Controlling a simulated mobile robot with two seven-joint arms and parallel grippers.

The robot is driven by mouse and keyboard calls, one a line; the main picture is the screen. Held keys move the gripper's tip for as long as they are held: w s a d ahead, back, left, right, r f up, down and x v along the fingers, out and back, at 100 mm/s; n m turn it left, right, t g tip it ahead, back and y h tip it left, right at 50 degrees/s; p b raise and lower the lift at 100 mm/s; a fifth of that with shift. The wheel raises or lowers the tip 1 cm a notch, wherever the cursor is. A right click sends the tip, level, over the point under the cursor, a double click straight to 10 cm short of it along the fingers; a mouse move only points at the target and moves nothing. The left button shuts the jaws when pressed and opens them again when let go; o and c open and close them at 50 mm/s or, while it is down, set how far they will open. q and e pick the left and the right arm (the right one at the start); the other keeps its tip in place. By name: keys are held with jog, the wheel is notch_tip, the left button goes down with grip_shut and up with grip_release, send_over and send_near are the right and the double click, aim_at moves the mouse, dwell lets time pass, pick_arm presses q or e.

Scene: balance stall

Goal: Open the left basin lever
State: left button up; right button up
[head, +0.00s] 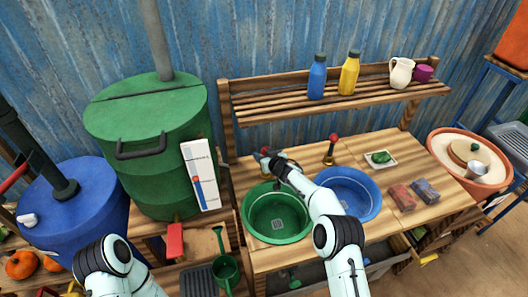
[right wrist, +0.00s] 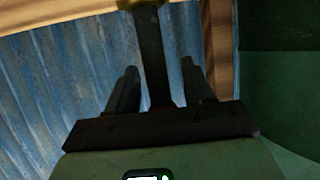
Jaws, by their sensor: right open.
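The left basin is a green tub (head: 277,215) set in the wooden counter. Its lever stands behind it and is mostly hidden by my right gripper (head: 264,157) in the head view. In the right wrist view, a dark bar (right wrist: 154,60) with a brass-coloured end (right wrist: 140,4) runs between the two fingers of my right gripper (right wrist: 160,85); it looks like the lever's stem. The fingers are apart, one on each side of it. Whether they touch it I cannot tell. My left gripper is out of view.
A blue basin (head: 347,190) with a red-knobbed lever (head: 331,148) is to the right. A shelf (head: 335,95) with bottles stands behind. A green barrel (head: 150,140) and a white panel (head: 200,174) stand left of the counter.

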jog(key=shift+f, duration=0.1)
grip_shut()
jog(key=shift+r, duration=0.25)
